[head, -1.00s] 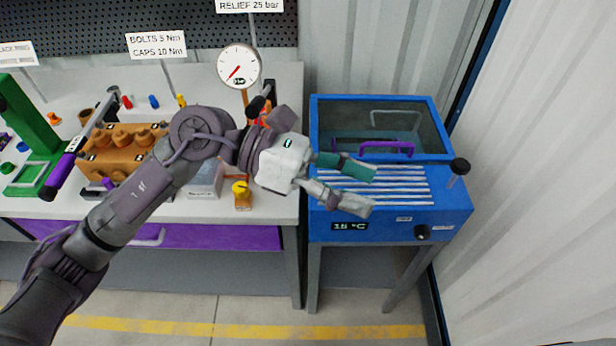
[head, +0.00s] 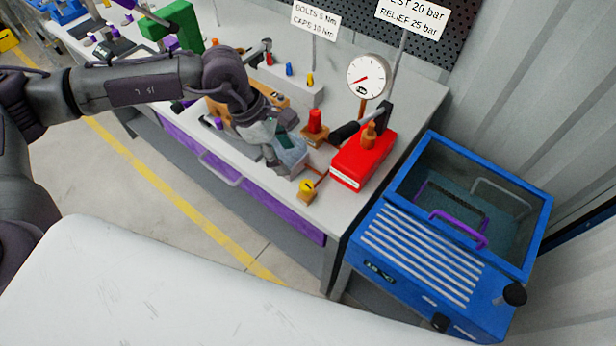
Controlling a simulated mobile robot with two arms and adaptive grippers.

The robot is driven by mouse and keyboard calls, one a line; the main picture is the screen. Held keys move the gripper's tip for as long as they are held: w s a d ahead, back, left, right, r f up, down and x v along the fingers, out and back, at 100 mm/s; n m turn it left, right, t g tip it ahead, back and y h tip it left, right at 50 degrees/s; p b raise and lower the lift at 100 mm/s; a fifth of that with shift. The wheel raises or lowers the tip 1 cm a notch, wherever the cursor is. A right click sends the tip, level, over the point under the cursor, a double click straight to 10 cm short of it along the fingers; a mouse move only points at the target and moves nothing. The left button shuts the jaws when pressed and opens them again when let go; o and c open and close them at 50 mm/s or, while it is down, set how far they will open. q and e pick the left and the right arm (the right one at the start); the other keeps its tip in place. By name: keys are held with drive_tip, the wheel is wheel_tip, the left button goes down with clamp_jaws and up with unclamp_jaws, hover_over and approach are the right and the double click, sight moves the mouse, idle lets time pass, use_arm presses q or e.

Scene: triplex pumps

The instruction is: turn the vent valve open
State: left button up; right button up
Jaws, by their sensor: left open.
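A small yellow-topped fitting (head: 307,187) with a dark mark on top stands near the front edge of the bench, joined by a thin pipe toward the red test pump (head: 363,158). A red knob (head: 315,121) on a brown block stands behind it. I cannot tell for sure which of these is the vent valve. My left gripper (head: 284,160) is open and empty, pointing down to the left of both, apart from the yellow fitting. My right gripper is not in view.
A round gauge (head: 367,77) and the pump's black-gripped lever (head: 346,132) stand up behind the fittings. A blue oven-like cabinet (head: 415,260) stands to the right of the bench. A green press (head: 180,27) is at the back left. The floor in front is clear.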

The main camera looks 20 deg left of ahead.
sight(306, 185)
use_arm(q)
drive_tip(key=p+x, duration=0.2)
drive_tip(key=x, duration=0.9)
drive_tip(key=shift+d+p, duration=0.1)
drive_tip(key=shift+p, duration=0.3)
drive_tip(key=shift+w+d+f, duration=0.1)
drive_tip(key=shift+d+f, duration=0.05)
drive_tip(key=shift+f, duration=0.35)
drive_tip(key=shift+c, duration=1)
drive_tip(key=c, duration=0.5)
clamp_jaws()
drive_tip(key=shift+f+n, duration=0.1)
drive_tip(key=shift+n, duration=0.5)
drive_tip(key=shift+n+t, duration=0.5)
drive_tip(key=shift+n, duration=0.4)
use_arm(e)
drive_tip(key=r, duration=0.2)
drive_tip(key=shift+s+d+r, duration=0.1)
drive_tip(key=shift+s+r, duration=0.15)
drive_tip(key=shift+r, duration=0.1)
